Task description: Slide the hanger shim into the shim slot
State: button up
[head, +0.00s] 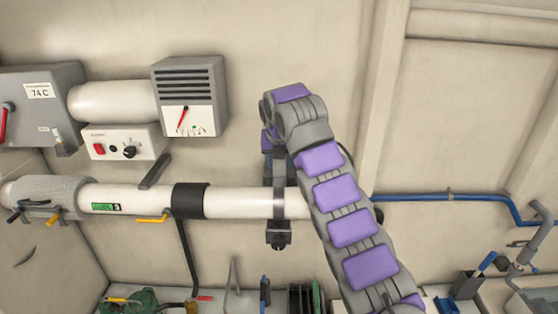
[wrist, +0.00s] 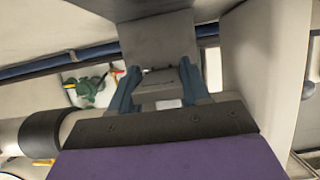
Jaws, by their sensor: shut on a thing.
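My gripper (wrist: 158,88) shows in the wrist view with its two blue-grey fingers on either side of a small pale grey piece. This looks like the hanger shim (wrist: 160,78), and the fingers are shut on it. A larger grey block (wrist: 155,35) stands just beyond it; I cannot tell whether they touch. In the head view my gripper (head: 270,163) is partly hidden by my arm, just above the white pipe (head: 245,203). A dark hanger clamp (head: 279,234) hangs at the pipe directly below. I cannot make out the shim slot in either view.
A grey vented box with a dial (head: 189,97) and a white control box (head: 124,144) are on the wall at left. A black band (head: 189,201) wraps the pipe. A blue pipe (head: 440,197) runs right.

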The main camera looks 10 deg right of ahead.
jog(key=shift+f+b, duration=0.8)
jog(key=shift+f, duration=0.2)
jog(key=o, duration=1.3)
jog(key=shift+s+d, duration=0.1)
jog(key=shift+c, duration=0.2)
jog(key=p+v, duration=0.4)
jog(key=v, duration=1.3)
jog(key=shift+a+r+p, duration=0.25)
jog(key=shift+r+p, duration=0.05)
jog(key=shift+f, duration=0.1)
